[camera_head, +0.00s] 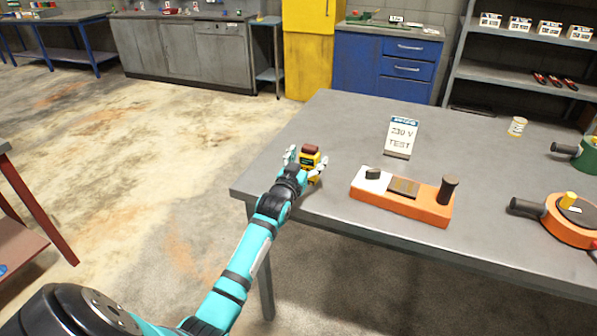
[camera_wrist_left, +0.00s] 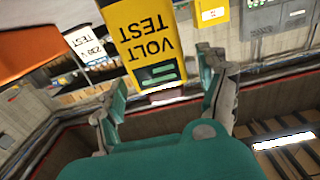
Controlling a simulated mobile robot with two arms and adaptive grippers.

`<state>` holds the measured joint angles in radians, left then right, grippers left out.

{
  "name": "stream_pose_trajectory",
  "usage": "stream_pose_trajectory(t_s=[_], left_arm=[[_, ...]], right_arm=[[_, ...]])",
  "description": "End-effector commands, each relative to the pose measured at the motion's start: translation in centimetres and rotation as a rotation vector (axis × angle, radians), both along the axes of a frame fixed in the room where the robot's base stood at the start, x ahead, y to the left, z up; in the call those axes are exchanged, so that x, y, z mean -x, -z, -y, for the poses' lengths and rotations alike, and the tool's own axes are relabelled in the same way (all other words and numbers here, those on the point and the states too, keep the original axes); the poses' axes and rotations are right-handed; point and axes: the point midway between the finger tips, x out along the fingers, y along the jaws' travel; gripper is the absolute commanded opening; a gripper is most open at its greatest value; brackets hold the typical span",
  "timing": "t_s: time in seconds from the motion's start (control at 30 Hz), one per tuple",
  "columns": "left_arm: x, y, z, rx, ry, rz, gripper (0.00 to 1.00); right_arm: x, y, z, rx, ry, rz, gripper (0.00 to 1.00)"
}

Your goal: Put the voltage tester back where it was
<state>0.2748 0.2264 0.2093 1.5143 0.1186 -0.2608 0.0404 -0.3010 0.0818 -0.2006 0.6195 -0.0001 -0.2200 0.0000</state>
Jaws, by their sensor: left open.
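The voltage tester (camera_head: 310,157) is a small yellow block with a dark red top. It stands at the near left part of the grey table (camera_head: 345,125). In the left wrist view the tester (camera_wrist_left: 142,40) shows yellow with "VOLT TEST" upside down. My left gripper (camera_head: 306,166) is open, with its fingers to either side of the tester in the head view. In the left wrist view the fingers (camera_wrist_left: 163,80) are spread, with the tester ahead and between them. Whether they touch it I cannot tell. My right gripper is not in view.
A white "230 V TEST" sign (camera_head: 402,136) stands behind an orange device (camera_head: 403,205) with a black knob, right of the tester. A round orange device (camera_head: 572,220), a green one (camera_head: 588,155) and a small jar (camera_head: 517,127) are farther right. The table's far left is clear.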

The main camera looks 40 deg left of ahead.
Motion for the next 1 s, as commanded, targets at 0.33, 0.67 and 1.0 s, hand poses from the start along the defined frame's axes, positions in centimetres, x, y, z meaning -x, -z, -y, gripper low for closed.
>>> stream_pose_trajectory(t_s=[0.33,0.67,1.0], left_arm=[[7.2,0.0,1.7,-0.001,-0.001,0.000,0.76],[9.6,0.0,2.3,0.000,-0.001,0.000,0.76],[9.6,0.0,2.3,0.000,-0.001,0.000,0.76]], right_arm=[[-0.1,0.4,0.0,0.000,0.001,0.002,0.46],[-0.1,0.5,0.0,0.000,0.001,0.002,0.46],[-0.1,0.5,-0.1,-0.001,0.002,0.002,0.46]])
